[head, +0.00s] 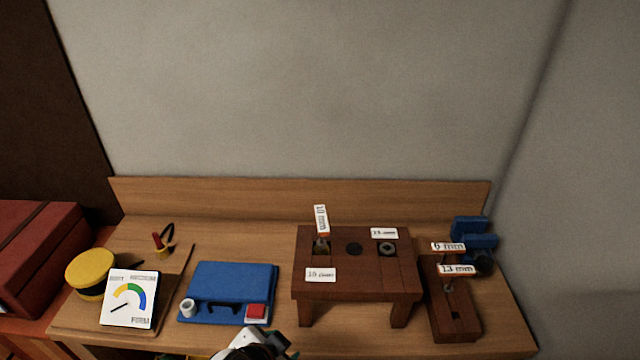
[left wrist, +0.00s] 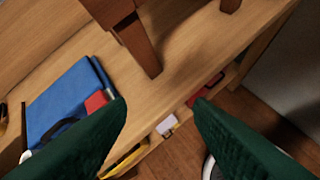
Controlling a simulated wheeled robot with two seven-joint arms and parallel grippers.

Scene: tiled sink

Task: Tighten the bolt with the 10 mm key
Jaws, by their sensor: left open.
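The key tagged 10 mm (head: 321,221) stands upright at the left hole of a small brown wooden bench (head: 356,292). A flat label reading about 10 mm (head: 320,275) lies in front of that hole. The bolt there is mostly hidden under the key. A second bolt (head: 388,249) sits at the right hole, by a label that seems to read 13 mm (head: 384,233). My left gripper (left wrist: 158,106) is open and empty, its dark green fingers apart above the table's front edge. In the head view only part of its arm shows at the bottom. My right gripper is not seen.
Keys tagged 6 mm (head: 448,247) and 13 mm (head: 456,269) stand in a wooden block (head: 455,320) right of the bench. A blue vise-like object (head: 474,236) is behind. Left are a blue case (head: 235,283), a gauge card (head: 130,299) and a yellow round container (head: 91,270).

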